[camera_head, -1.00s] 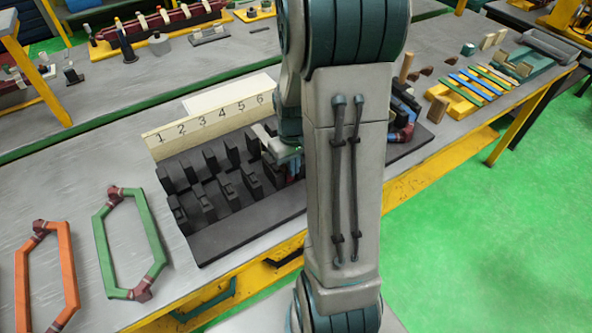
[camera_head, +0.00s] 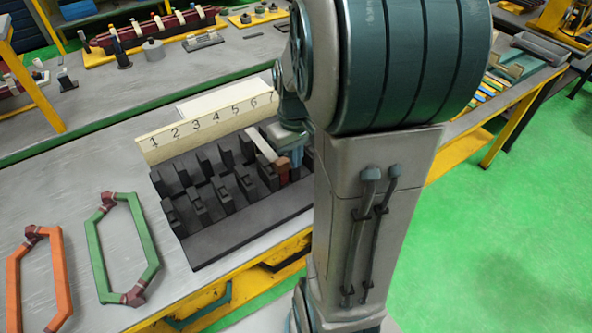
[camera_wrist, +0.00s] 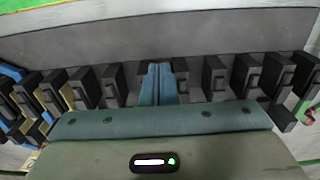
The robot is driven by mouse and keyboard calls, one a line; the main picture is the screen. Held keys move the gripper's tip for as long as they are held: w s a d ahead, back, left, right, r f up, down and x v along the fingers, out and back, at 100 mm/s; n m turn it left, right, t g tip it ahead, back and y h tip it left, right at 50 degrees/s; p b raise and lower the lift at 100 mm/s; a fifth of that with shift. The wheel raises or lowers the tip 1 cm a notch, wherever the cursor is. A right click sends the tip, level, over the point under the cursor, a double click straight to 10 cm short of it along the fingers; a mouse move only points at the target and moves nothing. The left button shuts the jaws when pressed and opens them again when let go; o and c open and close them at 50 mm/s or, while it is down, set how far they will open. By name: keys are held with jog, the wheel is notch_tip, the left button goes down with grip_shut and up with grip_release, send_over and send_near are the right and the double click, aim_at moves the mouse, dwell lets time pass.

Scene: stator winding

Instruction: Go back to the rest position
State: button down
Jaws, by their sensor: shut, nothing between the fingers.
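My gripper (camera_wrist: 159,70) is shut and empty in the wrist view, its two blue-grey fingers together over the black slotted holder. In the head view my gripper (camera_head: 290,138) is partly hidden by my arm, above the holder's right part. The black holder (camera_head: 215,240) lies on the bench with rows of upright blocks, below a cream strip numbered from 1 to 7. A white bar and a red-brown piece (camera_head: 283,170) show among the blocks near my gripper. Blue and yellow pieces (camera_wrist: 68,95) sit between blocks at the left of the wrist view.
A green hexagonal coil (camera_head: 93,245) and an orange one (camera_head: 60,275) lie on the bench at the left. A back bench holds a dark red part (camera_head: 140,32) and small fixtures. My arm hides the holder's right end. Green floor (camera_head: 520,220) is open at the right.

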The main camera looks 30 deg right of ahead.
jog(key=s+a+r+t, duration=0.3)
jog(key=s+a+r, duration=0.4)
jog(key=a, duration=0.4)
jog(key=shift+s+a+r, duration=0.3)
jog(key=shift+s+a, duration=0.1)
jog(key=shift+s, duration=0.45)
